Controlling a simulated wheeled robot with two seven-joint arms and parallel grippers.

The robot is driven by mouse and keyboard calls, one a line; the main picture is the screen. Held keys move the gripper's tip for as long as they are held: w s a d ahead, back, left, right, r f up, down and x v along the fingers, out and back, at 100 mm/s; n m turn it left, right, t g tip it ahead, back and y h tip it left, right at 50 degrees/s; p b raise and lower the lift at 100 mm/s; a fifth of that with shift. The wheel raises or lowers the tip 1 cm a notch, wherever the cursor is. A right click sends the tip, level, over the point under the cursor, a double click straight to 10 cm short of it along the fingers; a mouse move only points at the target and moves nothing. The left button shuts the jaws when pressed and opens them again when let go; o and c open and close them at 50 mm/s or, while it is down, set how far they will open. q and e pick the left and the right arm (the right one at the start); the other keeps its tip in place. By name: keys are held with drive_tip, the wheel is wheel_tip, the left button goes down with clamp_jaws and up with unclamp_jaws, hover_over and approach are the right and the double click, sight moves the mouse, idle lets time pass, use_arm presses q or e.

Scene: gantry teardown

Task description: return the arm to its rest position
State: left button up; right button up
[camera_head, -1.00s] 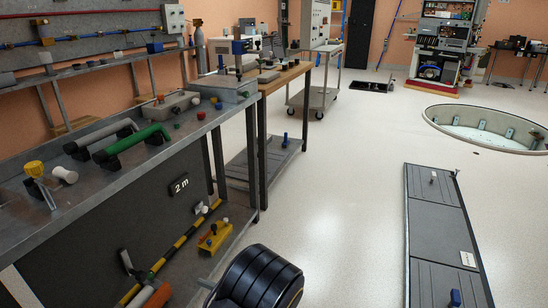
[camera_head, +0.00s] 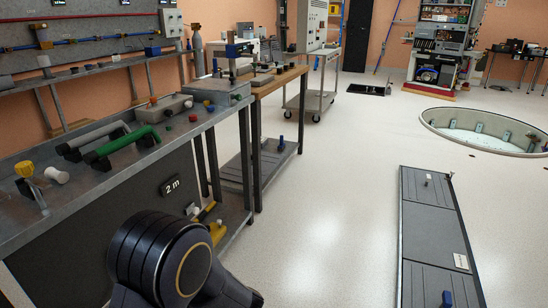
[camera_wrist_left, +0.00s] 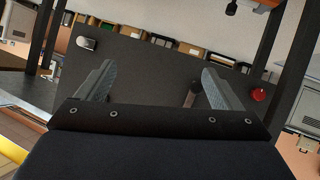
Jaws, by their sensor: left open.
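My left gripper (camera_wrist_left: 150,85) shows in the left wrist view with its two grey fingers spread wide apart. It is open, and nothing is between the fingers. Beyond it lies a dark grey panel (camera_wrist_left: 140,62) with a red knob (camera_wrist_left: 259,95) at its right. In the head view, a dark rounded link of my own arm stands at the bottom, in front of the workbench; the gripper itself is out of that view. My right gripper is in neither view.
A grey workbench (camera_head: 110,178) with a green handle (camera_head: 118,146) runs along the left. A wooden-topped table (camera_head: 272,85) stands behind it. A panelled floor plate (camera_head: 433,215) lies at right, with a round pit (camera_head: 480,135) beyond. The middle floor is clear.

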use_arm(q)
drive_tip(key=s+d+r+m+t+h, duration=0.1)
drive_tip(key=s+d+r+m+h, duration=0.15)
drive_tip(key=r+h, duration=0.45)
drive_tip(key=s+d+r+m+t+h, duration=0.1)
drive_tip(key=s+r+m+h, duration=0.2)
drive_tip(key=r+h, duration=0.4)
drive_tip(key=s+a+m+g+y, duration=0.1)
drive_tip(key=s+a+m+g, duration=0.15)
drive_tip(key=s, duration=0.85)
drive_tip(key=s+a+m+g, duration=0.2)
drive_tip(key=s+m, duration=0.1)
drive_tip(key=s, duration=0.8)
wheel_tip(320, 180, up, 31)
drive_tip(key=p, duration=3.2)
drive_tip(key=shift+r, duration=0.2)
